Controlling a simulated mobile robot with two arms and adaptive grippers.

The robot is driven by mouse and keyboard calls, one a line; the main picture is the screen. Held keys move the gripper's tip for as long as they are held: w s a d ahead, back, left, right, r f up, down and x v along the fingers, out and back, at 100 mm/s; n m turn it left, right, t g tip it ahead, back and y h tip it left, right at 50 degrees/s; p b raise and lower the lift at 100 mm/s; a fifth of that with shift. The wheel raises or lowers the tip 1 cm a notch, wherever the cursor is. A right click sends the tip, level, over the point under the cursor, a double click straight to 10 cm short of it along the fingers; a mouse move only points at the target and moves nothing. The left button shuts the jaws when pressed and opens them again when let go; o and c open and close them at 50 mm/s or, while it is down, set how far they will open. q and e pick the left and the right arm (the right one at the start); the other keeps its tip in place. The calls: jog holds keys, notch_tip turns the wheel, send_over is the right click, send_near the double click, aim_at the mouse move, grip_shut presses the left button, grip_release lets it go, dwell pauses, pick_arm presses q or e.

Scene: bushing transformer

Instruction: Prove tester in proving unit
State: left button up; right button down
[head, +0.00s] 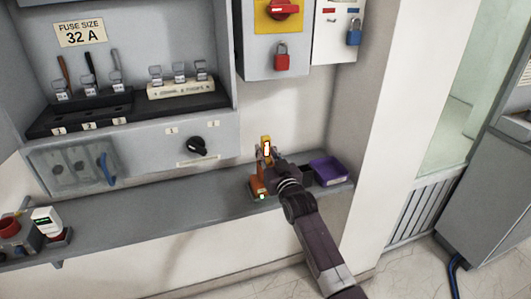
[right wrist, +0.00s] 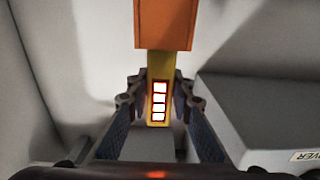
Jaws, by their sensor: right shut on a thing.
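A yellow tester (head: 266,143) stands over the shelf in the head view. My right gripper (head: 266,158) is shut on it. In the right wrist view the tester (right wrist: 158,62) lies between the fingers of my right gripper (right wrist: 158,98), with several white lit squares framed in red on its face. The orange proving unit (head: 257,187) sits on the shelf, with a small green light near its front. In the right wrist view the orange proving unit (right wrist: 163,24) meets the tester's far end. How deep the tester sits in it is hidden. My left gripper is out of view.
The grey shelf (head: 150,213) runs along the wall. A purple tray (head: 328,170) stands just right of my gripper. A fuse cabinet (head: 110,20) and a box with a red padlock (head: 282,62) hang above. Devices (head: 46,221) stand at the shelf's left end.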

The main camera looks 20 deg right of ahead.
aim_at(266, 136)
jog(key=shift+r+p, duration=4.15)
jog(key=shift+r, duration=0.45)
